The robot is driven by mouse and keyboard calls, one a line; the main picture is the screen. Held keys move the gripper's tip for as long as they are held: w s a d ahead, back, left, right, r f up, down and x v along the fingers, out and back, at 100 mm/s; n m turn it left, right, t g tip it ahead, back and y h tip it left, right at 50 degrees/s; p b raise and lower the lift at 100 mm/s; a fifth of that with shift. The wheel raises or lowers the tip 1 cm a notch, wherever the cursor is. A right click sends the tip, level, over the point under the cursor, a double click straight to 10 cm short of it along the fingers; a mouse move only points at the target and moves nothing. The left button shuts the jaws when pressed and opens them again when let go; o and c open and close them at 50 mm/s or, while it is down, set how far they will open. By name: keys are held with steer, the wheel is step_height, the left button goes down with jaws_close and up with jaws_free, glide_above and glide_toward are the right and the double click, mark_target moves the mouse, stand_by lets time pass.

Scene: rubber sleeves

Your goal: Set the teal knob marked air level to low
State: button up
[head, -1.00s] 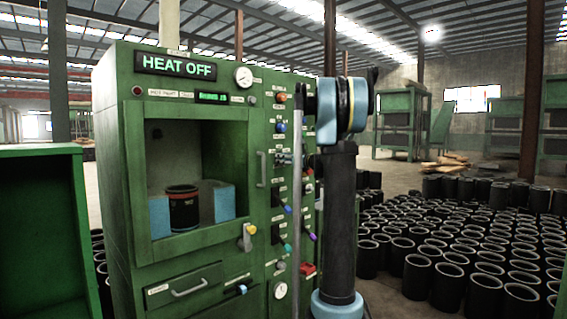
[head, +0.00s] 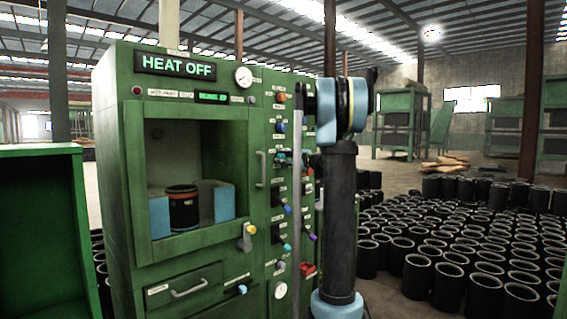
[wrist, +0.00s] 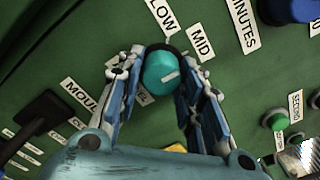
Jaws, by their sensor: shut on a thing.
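The LOW label (wrist: 161,15) is above the knob. Another label below it is partly hidden by a finger. My gripper (wrist: 160,85) has its fingers on either side of the knob, shut on it. In the head view my arm stands before the cabinet's right edge and partly hides the knob area, so I cannot single out this knob there.
A black lever (wrist: 40,108), a green button (wrist: 274,119) and a blue knob (wrist: 290,8) lie around my gripper. In the head view the green cabinet (head: 115,120) reads HEAT OFF, and black sleeves (head: 450,285) crowd the floor at right.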

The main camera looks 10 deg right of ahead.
steer(key=n, duration=0.8)
steer(key=shift+s+n, duration=0.1)
steer(key=shift+n, duration=0.3)
stand_by(0.4)
steer(key=o, duration=1.1)
steer(key=shift+c, duration=0.2)
